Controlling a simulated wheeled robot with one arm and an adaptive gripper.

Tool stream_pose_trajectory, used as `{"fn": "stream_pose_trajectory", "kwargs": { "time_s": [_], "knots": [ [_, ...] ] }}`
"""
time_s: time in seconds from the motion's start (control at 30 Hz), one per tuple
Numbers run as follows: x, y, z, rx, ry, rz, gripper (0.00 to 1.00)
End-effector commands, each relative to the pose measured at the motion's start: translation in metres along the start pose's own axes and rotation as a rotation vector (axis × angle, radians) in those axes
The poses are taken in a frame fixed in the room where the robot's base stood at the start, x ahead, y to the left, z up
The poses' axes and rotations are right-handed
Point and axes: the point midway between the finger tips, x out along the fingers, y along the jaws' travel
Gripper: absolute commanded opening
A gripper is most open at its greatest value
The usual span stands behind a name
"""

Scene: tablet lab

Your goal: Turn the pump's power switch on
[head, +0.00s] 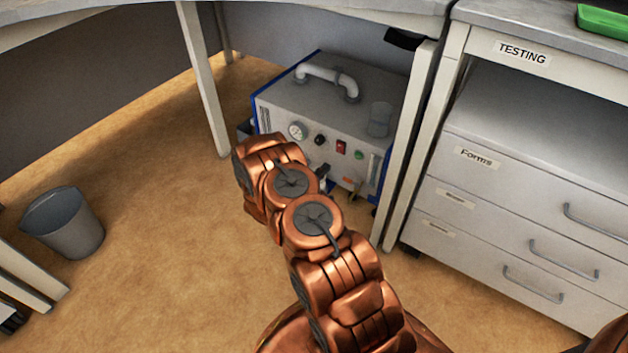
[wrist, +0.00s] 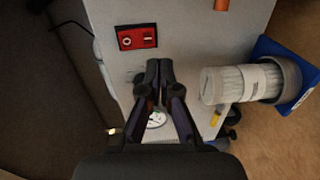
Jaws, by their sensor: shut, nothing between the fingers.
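The pump (head: 330,112) is a grey box with blue edges on the floor under the bench. In the wrist view the red switch (wrist: 137,37) shows large, with white O and I marks; I cannot tell which side is pressed. My gripper (wrist: 158,68) is shut and empty. Its tips appear just below and right of the switch in that view, over the grey panel; contact is unclear. In the head view my arm hides part of the pump's lower front.
A pale ribbed cylinder (wrist: 240,84) juts from the pump at right in the wrist view. Bench legs (head: 203,80) flank the pump. A drawer cabinet (head: 510,205) stands right, and a grey bin (head: 64,222) left. The floor between bin and arm is clear.

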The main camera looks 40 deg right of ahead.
Motion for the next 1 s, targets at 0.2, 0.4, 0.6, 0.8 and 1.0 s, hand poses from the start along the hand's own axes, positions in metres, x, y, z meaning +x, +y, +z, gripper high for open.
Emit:
{"fn": "stream_pose_trajectory", "kwargs": {
  "time_s": [0.2, 0.4, 0.6, 0.8, 1.0],
  "knots": [
    [-0.031, -0.006, 0.000, -0.003, 0.002, -0.001, 0.00],
    [-0.052, -0.011, -0.001, 0.000, 0.001, -0.001, 0.00],
    [-0.062, -0.014, 0.000, 0.000, -0.001, 0.000, 0.00],
    [-0.064, -0.015, 0.000, 0.001, -0.002, 0.000, 0.00],
    [-0.063, -0.015, 0.000, 0.001, -0.002, 0.000, 0.00]
  ]
}}
